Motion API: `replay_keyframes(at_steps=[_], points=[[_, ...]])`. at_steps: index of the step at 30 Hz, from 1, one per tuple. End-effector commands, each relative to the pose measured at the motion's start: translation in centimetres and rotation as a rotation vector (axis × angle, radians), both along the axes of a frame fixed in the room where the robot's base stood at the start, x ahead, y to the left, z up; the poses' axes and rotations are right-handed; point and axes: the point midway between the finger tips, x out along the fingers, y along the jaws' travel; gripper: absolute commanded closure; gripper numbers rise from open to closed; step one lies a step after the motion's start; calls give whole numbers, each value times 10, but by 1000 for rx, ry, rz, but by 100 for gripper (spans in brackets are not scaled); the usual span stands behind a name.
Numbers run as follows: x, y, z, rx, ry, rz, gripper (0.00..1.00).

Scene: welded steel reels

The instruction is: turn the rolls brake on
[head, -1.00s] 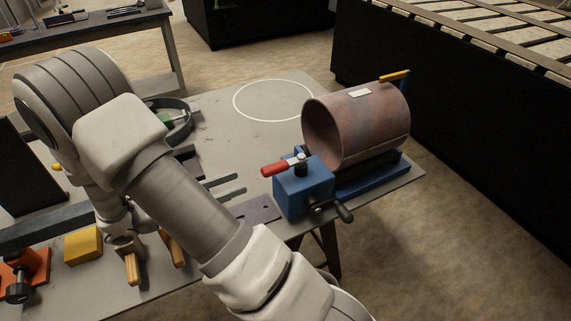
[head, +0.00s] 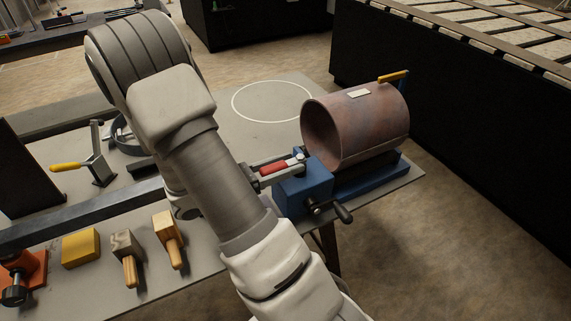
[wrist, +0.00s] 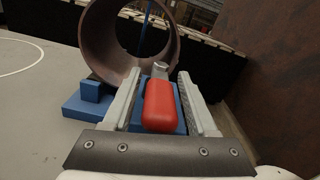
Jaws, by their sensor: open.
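The brake lever has a red handle (head: 273,168) and a metal end, mounted on top of a blue block (head: 303,192). The block stands at the end of the blue base that carries a rusty steel cylinder (head: 362,125). My gripper (head: 281,165) is open, with one finger on each side of the red handle. In the wrist view the red handle (wrist: 160,105) lies lengthwise between the two fingers, with a visible gap on the right. Whether the left finger touches it is unclear. Part of the block is hidden behind the handle there.
A black crank (head: 342,212) sticks out from the block's front. A toggle clamp with yellow handle (head: 66,167), a yellow block (head: 81,249), wooden-handled tools (head: 168,240) and an orange clamp (head: 22,272) are on the left. The table is clear around the white circle (head: 272,101).

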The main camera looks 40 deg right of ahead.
Motion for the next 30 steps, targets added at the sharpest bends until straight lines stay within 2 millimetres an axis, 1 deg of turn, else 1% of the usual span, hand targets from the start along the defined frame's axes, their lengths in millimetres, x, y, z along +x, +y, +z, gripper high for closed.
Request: replay_keyframes(at_steps=[2,3,5,9,11,12,30], points=[[0,0,0,0,0,0,42],[0,0,0,0,0,0,45],[0,0,0,0,0,0,56],[0,0,0,0,0,0,81],[0,0,0,0,0,0,92],[0,0,0,0,0,0,99],[0,1,0,0,0,0,100]])
